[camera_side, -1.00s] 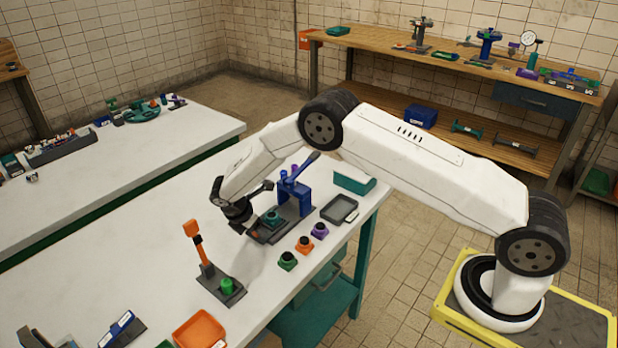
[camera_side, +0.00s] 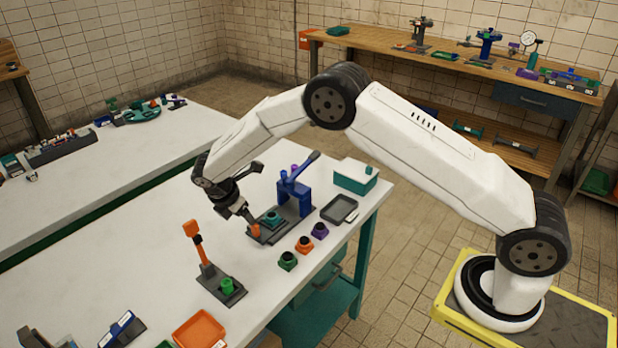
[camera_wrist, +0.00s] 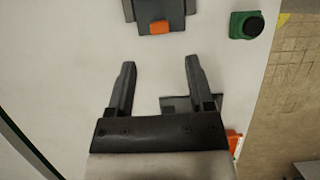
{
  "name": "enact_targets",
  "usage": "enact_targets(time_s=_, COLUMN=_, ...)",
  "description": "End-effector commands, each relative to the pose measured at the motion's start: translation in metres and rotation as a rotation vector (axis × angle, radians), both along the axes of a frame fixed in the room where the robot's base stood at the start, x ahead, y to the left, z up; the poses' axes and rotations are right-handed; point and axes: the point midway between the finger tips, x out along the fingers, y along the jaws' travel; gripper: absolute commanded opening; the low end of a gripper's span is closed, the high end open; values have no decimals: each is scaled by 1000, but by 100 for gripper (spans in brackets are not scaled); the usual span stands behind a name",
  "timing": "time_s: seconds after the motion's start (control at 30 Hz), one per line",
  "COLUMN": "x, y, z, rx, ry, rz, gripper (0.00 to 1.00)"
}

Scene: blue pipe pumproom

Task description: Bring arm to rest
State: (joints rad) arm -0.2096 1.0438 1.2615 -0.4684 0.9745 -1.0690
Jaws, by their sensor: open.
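My gripper (camera_side: 246,205) hangs above the white workbench, to the left of the blue press. In the wrist view, my gripper (camera_wrist: 157,75) shows two black fingers spread wide apart with only bare bench top between their tips. It is open and holds nothing. The blue press (camera_side: 295,196) stands on a dark base plate, with a teal part (camera_side: 272,218) and an orange piece (camera_side: 256,230) at its near end. The orange piece also shows in the wrist view (camera_wrist: 160,27), beyond my fingertips.
An orange-handled fixture (camera_side: 197,242) with a green part (camera_side: 227,286) stands in front. Green (camera_side: 287,261), orange (camera_side: 305,245) and purple (camera_side: 320,231) blocks line the bench's right side. A grey tray (camera_side: 339,209), a teal box (camera_side: 356,177) and an orange tray (camera_side: 199,330) also stand there.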

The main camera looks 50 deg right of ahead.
Motion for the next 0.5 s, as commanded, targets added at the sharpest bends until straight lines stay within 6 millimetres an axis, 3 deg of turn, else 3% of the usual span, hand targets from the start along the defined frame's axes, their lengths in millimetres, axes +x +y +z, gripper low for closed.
enact_targets(time_s=0.3, x=-2, y=-1, z=2, rx=7, ry=-6, rz=-15, gripper=68)
enact_targets(time_s=0.5, x=-13, y=-5, z=16, rx=44, ry=-45, rz=-100, gripper=68)
